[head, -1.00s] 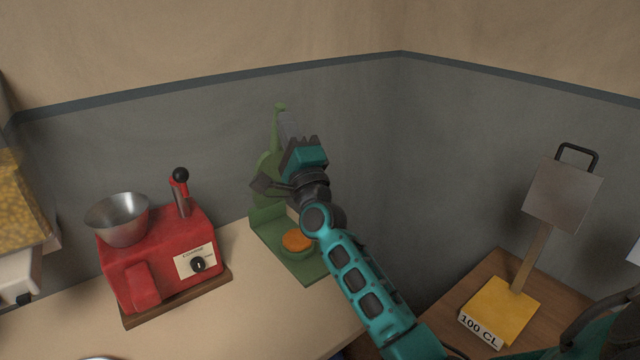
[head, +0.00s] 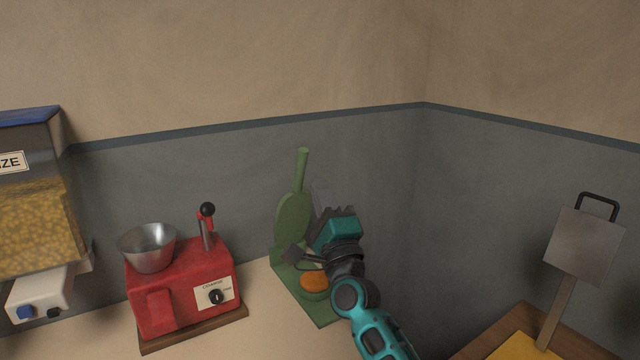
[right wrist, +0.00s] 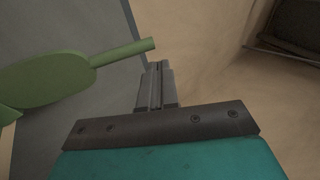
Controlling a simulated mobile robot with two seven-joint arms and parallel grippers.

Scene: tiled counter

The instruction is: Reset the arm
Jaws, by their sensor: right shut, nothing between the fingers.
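My right arm is teal and comes in from the bottom right of the head view. Its right gripper (head: 322,194) is beside the green press (head: 292,222), to the right of its raised lid and handle. In the right wrist view the two fingers (right wrist: 157,84) are together with nothing between them. The green lid and its handle (right wrist: 60,76) show to the left of the fingers, apart from them. An orange disc (head: 314,281) sits in the round base of the press, partly beside my wrist. My left gripper is not in view.
A red grinder (head: 182,290) with a metal bowl (head: 148,247) and black-knobbed lever stands left of the press. A maize dispenser (head: 35,215) is at the far left. A metal plate on a post (head: 583,246) stands at right. Grey walls (head: 380,190) meet behind my arm.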

